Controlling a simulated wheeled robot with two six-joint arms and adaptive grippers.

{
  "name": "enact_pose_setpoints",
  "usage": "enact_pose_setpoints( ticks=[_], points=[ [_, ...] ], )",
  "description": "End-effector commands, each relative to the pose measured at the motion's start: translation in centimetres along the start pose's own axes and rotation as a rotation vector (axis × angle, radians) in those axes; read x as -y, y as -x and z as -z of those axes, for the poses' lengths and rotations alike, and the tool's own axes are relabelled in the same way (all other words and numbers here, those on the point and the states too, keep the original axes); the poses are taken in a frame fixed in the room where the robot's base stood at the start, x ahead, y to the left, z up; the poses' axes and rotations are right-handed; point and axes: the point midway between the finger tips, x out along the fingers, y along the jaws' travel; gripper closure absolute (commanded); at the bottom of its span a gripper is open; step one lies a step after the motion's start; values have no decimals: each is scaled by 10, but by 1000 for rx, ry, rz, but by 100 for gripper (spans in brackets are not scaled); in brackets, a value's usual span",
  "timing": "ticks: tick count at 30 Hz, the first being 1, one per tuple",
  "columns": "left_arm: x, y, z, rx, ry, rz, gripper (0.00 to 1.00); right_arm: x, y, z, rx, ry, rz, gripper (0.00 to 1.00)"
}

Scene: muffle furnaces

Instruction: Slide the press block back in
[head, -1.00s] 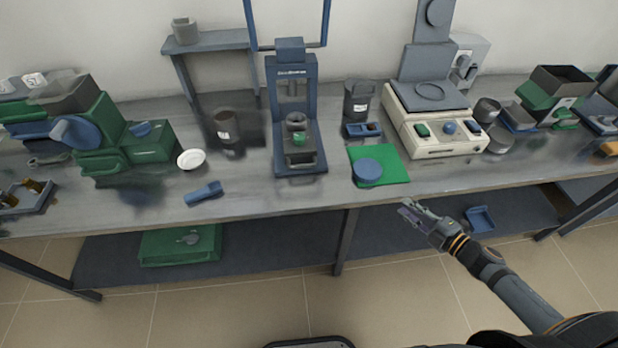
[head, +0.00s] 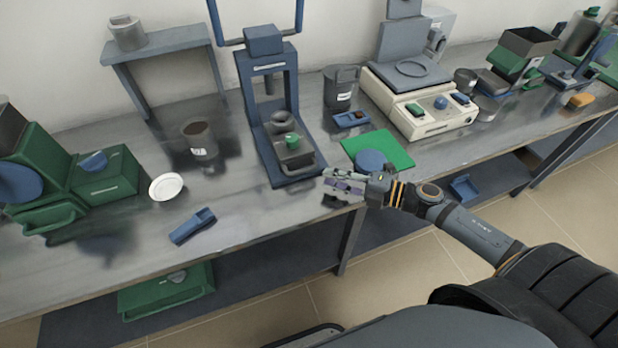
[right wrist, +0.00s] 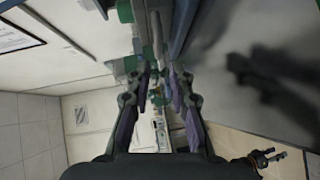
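The press (head: 262,80) is a dark blue upright frame with a blue base, on the bench left of centre in the head view. The grey press block (head: 293,157) sits on its base, toward the front, with a small green piece (head: 292,140) on top. A round grey part (head: 284,122) stands just behind it. My right gripper (head: 330,181) is just in front and right of the press base, apart from the block. Its fingers also show spread with a gap in the right wrist view (right wrist: 158,84), with nothing clearly held. My left gripper is out of view.
A green mat (head: 392,147) with a blue round piece (head: 370,160) lies right of the press, close to my right gripper. A blue scoop (head: 193,226) and white dish (head: 166,187) lie to the left. A cream balance (head: 425,112) stands further right.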

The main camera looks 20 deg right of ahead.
Motion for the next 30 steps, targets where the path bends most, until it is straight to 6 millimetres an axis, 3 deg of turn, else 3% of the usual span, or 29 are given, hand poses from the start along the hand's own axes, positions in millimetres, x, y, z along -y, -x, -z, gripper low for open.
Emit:
enact_pose_setpoints(
  ticks=[3,9,16,26,30],
  points=[
    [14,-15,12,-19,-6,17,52,1,-18,-1,4,3,-9,78],
    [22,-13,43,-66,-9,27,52,-2,-43,-1,4,-2,-7,78],
    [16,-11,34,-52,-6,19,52,-3,-63,-1,3,-2,-4,78],
    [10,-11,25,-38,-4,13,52,-2,-66,0,3,-1,0,78],
    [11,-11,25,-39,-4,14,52,-2,-66,-1,3,-1,0,98]
  ],
)
